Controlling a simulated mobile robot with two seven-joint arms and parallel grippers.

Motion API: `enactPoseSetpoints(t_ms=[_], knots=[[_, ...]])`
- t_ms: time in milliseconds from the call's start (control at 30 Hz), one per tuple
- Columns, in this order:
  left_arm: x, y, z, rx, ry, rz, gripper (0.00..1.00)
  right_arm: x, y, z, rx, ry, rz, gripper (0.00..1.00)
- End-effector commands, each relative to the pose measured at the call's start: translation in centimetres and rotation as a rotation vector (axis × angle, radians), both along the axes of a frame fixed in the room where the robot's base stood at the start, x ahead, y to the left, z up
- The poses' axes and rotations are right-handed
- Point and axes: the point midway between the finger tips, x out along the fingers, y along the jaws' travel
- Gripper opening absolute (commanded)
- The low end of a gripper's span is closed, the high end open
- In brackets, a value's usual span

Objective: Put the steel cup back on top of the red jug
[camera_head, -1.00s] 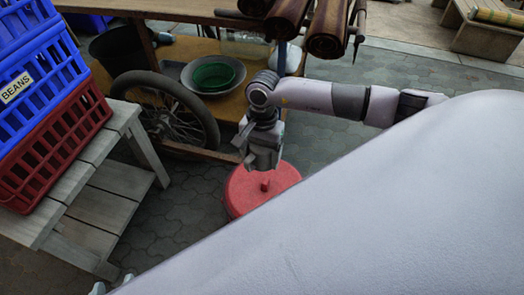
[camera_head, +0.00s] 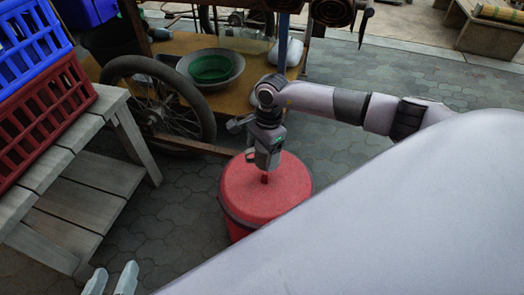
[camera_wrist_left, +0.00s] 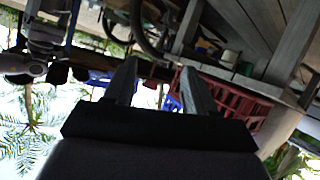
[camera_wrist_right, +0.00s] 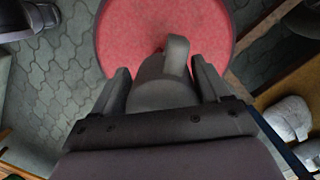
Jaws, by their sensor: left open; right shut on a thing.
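The red jug (camera_head: 266,200) stands on the paving in the middle of the head view, with a small red knob on its round lid. My right gripper (camera_head: 264,160) is over the lid, shut on the grey steel cup (camera_wrist_right: 160,92). In the right wrist view the cup sits between the two fingers with its handle pointing away, in front of the red lid (camera_wrist_right: 125,30). I cannot tell whether the cup touches the lid. My left gripper (camera_head: 110,280) is open and empty at the bottom left of the head view; its fingers also show in the left wrist view (camera_wrist_left: 158,85).
A wooden slatted bench (camera_head: 75,160) with a red crate (camera_head: 45,125) and a blue crate stands at left. A cart with a spoked wheel (camera_head: 160,105) and a green bowl (camera_head: 210,68) is behind the jug. Bare paving lies between bench and jug.

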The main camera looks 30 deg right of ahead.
Motion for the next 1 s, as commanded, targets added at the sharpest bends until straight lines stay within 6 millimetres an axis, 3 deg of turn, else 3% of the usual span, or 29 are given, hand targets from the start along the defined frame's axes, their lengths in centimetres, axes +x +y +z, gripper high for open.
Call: enactPoseSetpoints(t_ms=[33,333,500,1000], knots=[[0.2,-0.4,-0.6,-0.023,-0.002,-0.005,0.55,0.0,0.1,-1.2,0.001,0.000,0.000,0.45],[0.7,-2.4,-1.1,-0.153,0.005,-0.047,0.55,0.0,0.0,-4.8,0.000,0.000,0.000,0.45],[0.6,-2.3,-1.3,-0.150,-0.029,-0.050,0.55,0.0,0.0,-6.4,-0.001,0.001,0.001,0.45],[0.5,-1.4,-0.9,-0.101,-0.086,-0.037,0.55,0.0,0.0,-7.2,0.000,0.000,0.001,0.45]])
